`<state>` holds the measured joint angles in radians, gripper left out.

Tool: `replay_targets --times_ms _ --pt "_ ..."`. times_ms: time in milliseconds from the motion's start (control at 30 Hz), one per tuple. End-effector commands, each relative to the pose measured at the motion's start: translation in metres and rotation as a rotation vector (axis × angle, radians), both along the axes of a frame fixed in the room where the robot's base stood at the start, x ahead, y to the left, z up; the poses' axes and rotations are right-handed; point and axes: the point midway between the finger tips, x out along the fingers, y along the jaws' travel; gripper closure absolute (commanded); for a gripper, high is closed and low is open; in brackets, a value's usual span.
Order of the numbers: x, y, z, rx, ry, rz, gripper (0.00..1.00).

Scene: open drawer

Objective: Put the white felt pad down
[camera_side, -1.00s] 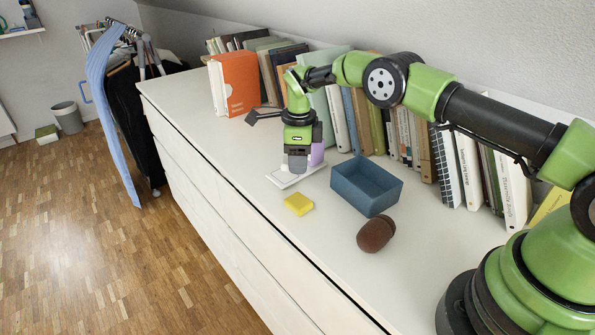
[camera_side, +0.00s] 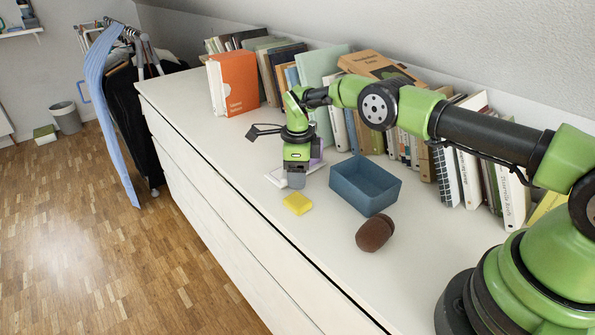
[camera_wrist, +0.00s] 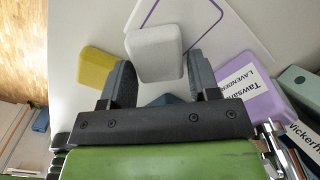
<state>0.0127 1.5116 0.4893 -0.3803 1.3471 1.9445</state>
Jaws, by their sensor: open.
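The white felt pad (camera_wrist: 155,53) is a pale rounded block in the wrist view, just beyond and between my open fingertips. It appears over the near edge of a white board (camera_wrist: 233,45) with a purple outline; I cannot tell whether it rests on it. My gripper (camera_wrist: 160,72) has a gap between each finger and the pad. In the side view, my gripper (camera_side: 297,181) is low over the board's near side (camera_side: 277,177) and hides most of the pad.
A yellow sponge (camera_side: 298,203) lies close in front of my gripper. A blue open box (camera_side: 366,185) and a brown rounded object (camera_side: 375,233) are to the right. A purple box (camera_wrist: 250,92) stands beside the board. Books (camera_side: 345,120) line the wall.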

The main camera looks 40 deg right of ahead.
Motion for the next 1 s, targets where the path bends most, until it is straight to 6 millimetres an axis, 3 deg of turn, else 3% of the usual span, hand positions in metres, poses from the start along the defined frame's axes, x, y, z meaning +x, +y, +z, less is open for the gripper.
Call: replay_targets --times_ms 167,600,1000 --pt "0.001 0.000 0.018 0.000 -0.004 0.000 0.44" --pt "0.001 0.000 0.107 0.000 -0.004 0.001 0.44" --pt "0.000 0.001 0.130 0.002 -0.009 0.026 0.44"
